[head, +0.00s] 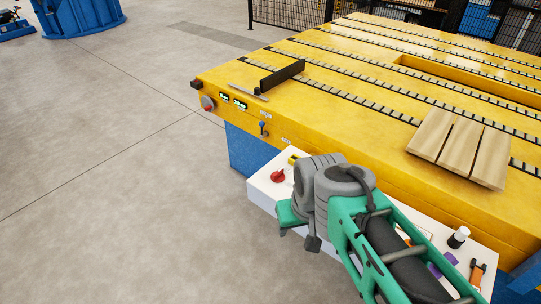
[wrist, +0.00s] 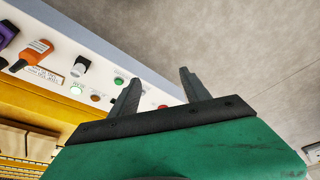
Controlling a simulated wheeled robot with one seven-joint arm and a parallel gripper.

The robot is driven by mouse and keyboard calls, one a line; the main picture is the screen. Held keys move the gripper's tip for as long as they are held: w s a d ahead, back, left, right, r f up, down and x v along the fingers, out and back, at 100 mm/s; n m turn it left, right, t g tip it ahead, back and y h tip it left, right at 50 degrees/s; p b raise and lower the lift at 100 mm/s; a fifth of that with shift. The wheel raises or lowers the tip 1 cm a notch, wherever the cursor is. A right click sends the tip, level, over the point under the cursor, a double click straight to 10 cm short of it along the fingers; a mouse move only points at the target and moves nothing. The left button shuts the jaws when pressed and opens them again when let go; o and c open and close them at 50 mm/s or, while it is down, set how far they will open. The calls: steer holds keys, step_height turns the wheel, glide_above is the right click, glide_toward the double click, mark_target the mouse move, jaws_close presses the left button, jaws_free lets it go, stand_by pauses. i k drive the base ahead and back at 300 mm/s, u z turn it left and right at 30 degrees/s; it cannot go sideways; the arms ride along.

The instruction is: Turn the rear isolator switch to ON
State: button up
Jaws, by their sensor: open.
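A red knob (head: 278,176) stands on the white control ledge (head: 262,192), with a yellow piece behind it. A second red knob on a grey round base (head: 208,103) is on the yellow machine's end face. No readable label shows which is the rear isolator switch, and I cannot tell their settings. My gripper (head: 298,238) is open and empty, low in front of the ledge and apart from both knobs. In the wrist view my gripper (wrist: 161,76) has its two fingers spread, with a small red part (wrist: 163,106) of the panel visible between them.
The yellow slatted table (head: 340,100) carries wooden boards (head: 460,146) and a dark upright plate (head: 282,76). A small blue-topped lever (head: 263,128) is on its face.

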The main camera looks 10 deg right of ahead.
mark_target(278, 177)
steer(key=u, duration=0.1)
steer(key=k, duration=0.4)
steer(key=z, duration=0.7)
steer(key=i, duration=0.85)
steer(key=u, duration=0.65)
steer(key=i, duration=0.5)
steer(key=u, duration=0.45)
